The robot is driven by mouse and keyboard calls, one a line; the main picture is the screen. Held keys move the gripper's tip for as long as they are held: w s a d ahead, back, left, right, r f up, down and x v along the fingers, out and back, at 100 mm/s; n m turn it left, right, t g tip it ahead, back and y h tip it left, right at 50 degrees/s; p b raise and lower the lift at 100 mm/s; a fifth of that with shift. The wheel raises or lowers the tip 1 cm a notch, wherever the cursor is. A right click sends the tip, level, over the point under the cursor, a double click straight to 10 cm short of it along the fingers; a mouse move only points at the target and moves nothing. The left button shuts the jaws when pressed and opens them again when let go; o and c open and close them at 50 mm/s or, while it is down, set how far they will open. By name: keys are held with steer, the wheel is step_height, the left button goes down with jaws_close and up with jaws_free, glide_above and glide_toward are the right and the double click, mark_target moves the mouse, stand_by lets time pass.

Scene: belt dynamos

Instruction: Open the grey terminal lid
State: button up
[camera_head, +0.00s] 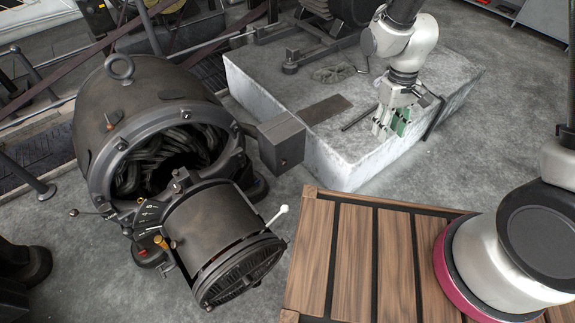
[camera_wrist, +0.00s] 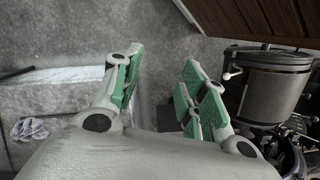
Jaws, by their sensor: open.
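The dynamo (camera_head: 150,105) stands at the left in the head view, a dark rounded housing with an open front and cables inside. A grey box (camera_head: 280,143) juts from its right side, beside the concrete block; its top looks closed, and I take this to be the terminal box with the lid. My gripper (camera_head: 391,130) is open and empty, above the concrete block and well to the right of the grey box. In the wrist view, its green-padded fingers (camera_wrist: 163,85) are spread with floor between them.
The concrete block (camera_head: 350,165) holds a flat dark plate (camera_head: 324,109), a thin rod (camera_head: 360,117) and a crumpled rag (camera_head: 334,74). A dark cylinder (camera_head: 212,235) with a white-tipped lever (camera_head: 278,214) stands out before the dynamo. A slatted wooden platform (camera_head: 345,260) lies at front right.

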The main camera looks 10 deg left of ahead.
steer(key=a+f+n, duration=0.1)
steer(key=a+f, duration=0.3)
steer(key=f, duration=0.5)
steer(key=a+f+n, duration=0.1)
steer(key=a+f, duration=0.2)
steer(key=f, duration=0.6)
steer(key=n+t+y, duration=0.2)
steer(key=t+y, duration=0.9)
glide_toward(285, 164)
steer(key=w+a, duration=0.1)
steer(key=w, duration=0.1)
steer(key=x, duration=0.7)
steer(key=shift+s+a+f, duration=0.15)
steer(key=shift+s+f, duration=0.15)
steer(key=shift+f, duration=0.15)
jaws_close()
